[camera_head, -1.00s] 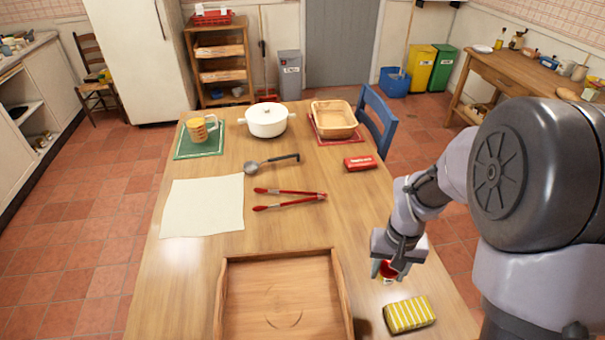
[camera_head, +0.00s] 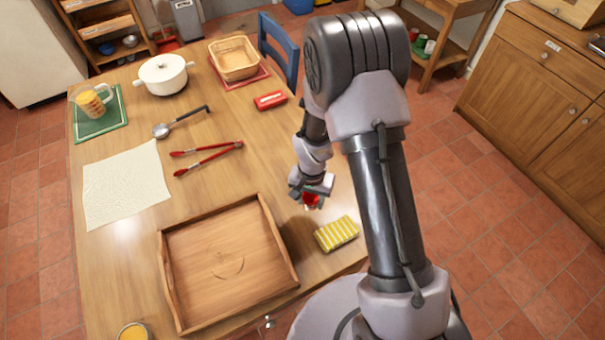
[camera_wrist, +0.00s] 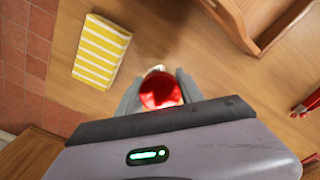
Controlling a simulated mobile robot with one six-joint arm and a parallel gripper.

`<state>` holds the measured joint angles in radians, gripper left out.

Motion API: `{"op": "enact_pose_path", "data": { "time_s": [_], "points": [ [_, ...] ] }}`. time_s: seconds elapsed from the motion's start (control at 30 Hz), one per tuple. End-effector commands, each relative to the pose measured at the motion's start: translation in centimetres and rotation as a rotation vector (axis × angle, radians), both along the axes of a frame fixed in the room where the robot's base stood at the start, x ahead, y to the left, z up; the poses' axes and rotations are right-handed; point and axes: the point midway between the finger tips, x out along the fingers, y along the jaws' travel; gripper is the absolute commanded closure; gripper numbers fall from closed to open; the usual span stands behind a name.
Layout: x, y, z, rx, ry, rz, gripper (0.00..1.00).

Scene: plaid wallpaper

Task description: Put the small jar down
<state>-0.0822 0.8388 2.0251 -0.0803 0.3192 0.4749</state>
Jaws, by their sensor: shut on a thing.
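The small jar (camera_head: 311,201) shows red at the top, and most of it is hidden by my gripper in the head view. In the wrist view the small jar (camera_wrist: 160,90) has a shiny red top and sits between the two fingers. My gripper (camera_head: 312,196) is shut on it, over the right part of the wooden table (camera_head: 120,250); it also shows in the wrist view (camera_wrist: 158,92). I cannot tell whether the jar's bottom touches the table.
A wooden tray (camera_head: 282,238) stands to the left. A yellow-topped container (camera_head: 134,331) is at the front.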

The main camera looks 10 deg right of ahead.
Motion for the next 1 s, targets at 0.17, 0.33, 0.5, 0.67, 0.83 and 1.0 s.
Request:
{"op": "enact_pose_path", "data": {
  "time_s": [0.17, 0.33, 0.5, 0.67, 0.83, 1.0],
  "points": [
    [5.8, -2.1, -0.8, 0.0, -0.002, -0.002, 1.0],
    [8.2, -3.0, -1.1, 0.0, 0.001, 0.001, 1.0],
    [8.3, -3.1, -3.9, 0.0, 0.004, 0.003, 1.0],
    [8.4, -3.1, -4.3, 0.0, 0.0, 0.002, 1.0],
    [8.4, -3.0, -4.6, 0.0, 0.001, 0.002, 1.0],
    [8.3, -3.0, -4.6, 0.0, 0.001, 0.002, 0.34]
  ]
}}
